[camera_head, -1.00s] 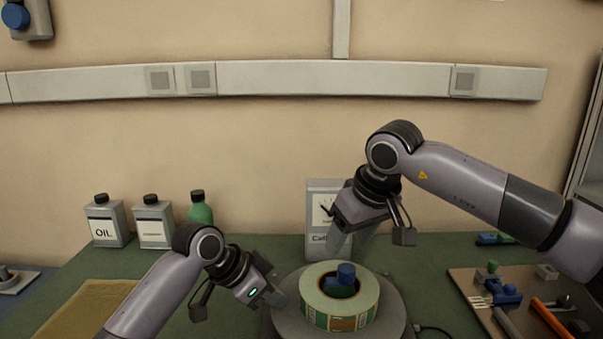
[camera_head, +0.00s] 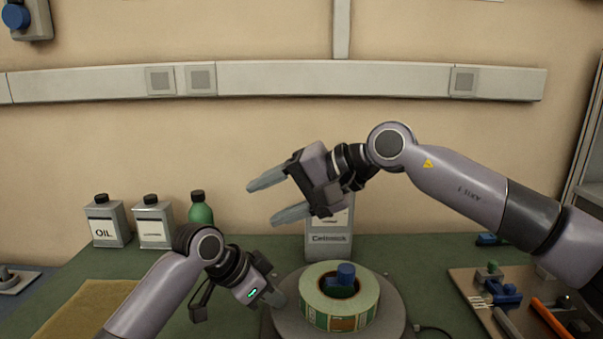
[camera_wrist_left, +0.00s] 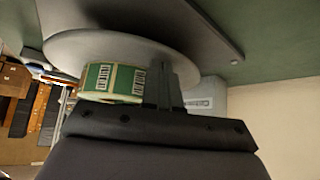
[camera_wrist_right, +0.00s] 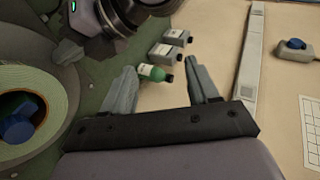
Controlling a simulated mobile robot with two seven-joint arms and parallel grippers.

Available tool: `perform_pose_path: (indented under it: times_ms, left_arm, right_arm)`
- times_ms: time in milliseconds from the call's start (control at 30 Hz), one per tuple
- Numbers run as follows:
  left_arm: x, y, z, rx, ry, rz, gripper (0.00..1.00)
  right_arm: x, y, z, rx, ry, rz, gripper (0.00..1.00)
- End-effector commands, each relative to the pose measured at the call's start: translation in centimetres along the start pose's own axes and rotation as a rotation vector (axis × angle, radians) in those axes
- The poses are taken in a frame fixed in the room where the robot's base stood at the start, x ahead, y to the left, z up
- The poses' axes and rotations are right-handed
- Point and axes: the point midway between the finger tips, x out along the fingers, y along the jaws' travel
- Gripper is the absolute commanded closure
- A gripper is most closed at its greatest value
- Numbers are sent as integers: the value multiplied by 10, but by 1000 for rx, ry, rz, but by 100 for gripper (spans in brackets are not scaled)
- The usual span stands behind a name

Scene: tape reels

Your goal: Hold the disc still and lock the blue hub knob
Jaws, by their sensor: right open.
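The grey disc (camera_head: 288,322) lies flat at the front of the bench. A tape reel (camera_head: 318,310) with a green label sits on it. The blue hub knob (camera_head: 346,272) stands up in the reel's centre; it also shows in the right wrist view (camera_wrist_right: 18,130). My left gripper (camera_head: 274,298) is at the disc's left edge. In the left wrist view its fingers (camera_wrist_left: 172,88) are close together on the disc rim (camera_wrist_left: 120,45). My right gripper (camera_head: 262,204) is open and empty, above and left of the reel, its fingers pointing left.
A grey Calblock-like container (camera_head: 330,240), its label partly hidden, stands behind the disc. An oil can (camera_head: 106,225), another can (camera_head: 153,232) and a green bottle (camera_head: 200,212) stand at the back left. A tool board (camera_head: 470,280) with several tools lies at the right.

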Motion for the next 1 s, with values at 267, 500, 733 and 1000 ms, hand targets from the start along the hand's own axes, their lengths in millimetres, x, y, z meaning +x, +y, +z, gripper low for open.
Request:
perform_pose_path:
  times_ms: [267,500,733,1000]
  left_arm:
    - [6,2,8,-4,-21,10,100]
    - [6,2,8,-4,-22,11,100]
    - [6,2,8,-4,-22,11,100]
    - [6,2,8,-4,-22,11,100]
  right_arm:
    - [-21,-87,-17,698,-82,-499,40]
    - [-60,-124,-62,1353,-233,-877,40]
    - [-91,-113,-115,1999,-420,-1205,40]
    - [-102,-51,-160,-2588,603,1497,40]
